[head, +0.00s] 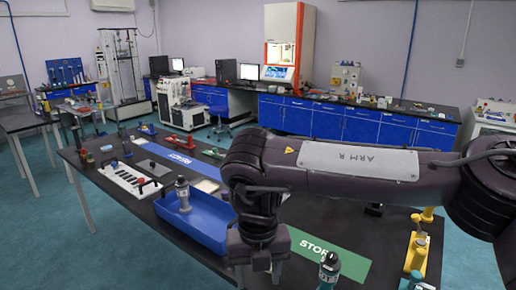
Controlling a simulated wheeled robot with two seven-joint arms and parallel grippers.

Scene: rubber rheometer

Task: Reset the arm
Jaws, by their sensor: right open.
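My right arm (360,175), marked "ARM R", comes in from the right and reaches across the table (150,218). Its wrist bends down, and my right gripper (260,268) points downward near the front of the table. The gripper is open, and I see nothing between its fingers. My left gripper is not in view.
A grey bottle (183,195) stands in the blue tray. A white rack (130,180) is at the left. A yellow clamp-like device (417,245) stands at the right. Blue cabinets (360,128) line the back wall.

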